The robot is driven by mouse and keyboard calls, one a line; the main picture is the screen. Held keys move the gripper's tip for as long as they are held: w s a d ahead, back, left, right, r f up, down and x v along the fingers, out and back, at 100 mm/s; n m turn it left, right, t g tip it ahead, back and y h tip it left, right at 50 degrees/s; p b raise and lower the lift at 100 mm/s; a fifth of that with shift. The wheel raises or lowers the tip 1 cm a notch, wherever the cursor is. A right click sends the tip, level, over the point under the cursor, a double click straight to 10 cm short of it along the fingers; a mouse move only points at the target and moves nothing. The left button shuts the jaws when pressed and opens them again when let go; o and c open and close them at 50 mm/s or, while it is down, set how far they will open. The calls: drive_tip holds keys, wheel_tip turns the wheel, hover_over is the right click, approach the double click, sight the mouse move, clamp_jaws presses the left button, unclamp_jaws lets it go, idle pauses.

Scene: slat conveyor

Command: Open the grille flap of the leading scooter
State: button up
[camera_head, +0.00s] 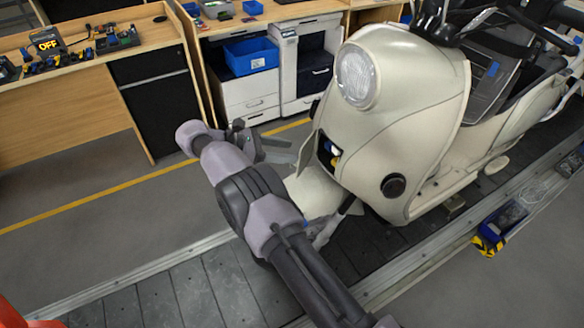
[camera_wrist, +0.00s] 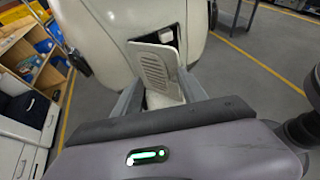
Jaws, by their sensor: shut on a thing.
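The cream scooter (camera_head: 405,110) stands on the slat conveyor with its round headlight facing me. Its grille flap (camera_head: 307,150) stands out from the front body, seen nearly edge-on. Beside it the opening (camera_head: 328,152) shows, with blue and yellow bits inside. In the wrist view the slotted pale flap (camera_wrist: 155,68) is tilted away from the dark opening (camera_wrist: 164,36). My gripper (camera_head: 288,151) is at the flap's outer side. In the wrist view my gripper (camera_wrist: 162,80) has a finger on each side of the flap and is shut on it.
Wooden workbenches (camera_head: 90,30) with tools and a blue bin (camera_head: 250,55) stand behind the conveyor. A yellow floor line (camera_head: 90,202) runs before them. The front wheel fender (camera_head: 312,190) lies just below the flap. A blue box (camera_head: 503,217) sits at the conveyor's right edge.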

drive_tip(key=s+d+r+p, duration=0.1)
drive_tip(key=s, duration=0.7)
drive_tip(key=s+d+r+p, duration=0.1)
drive_tip(key=s+d+r, duration=0.1)
drive_tip(key=s, duration=0.6)
drive_tip(key=shift+r+p, duration=0.3)
drive_tip(key=shift+p, duration=0.05)
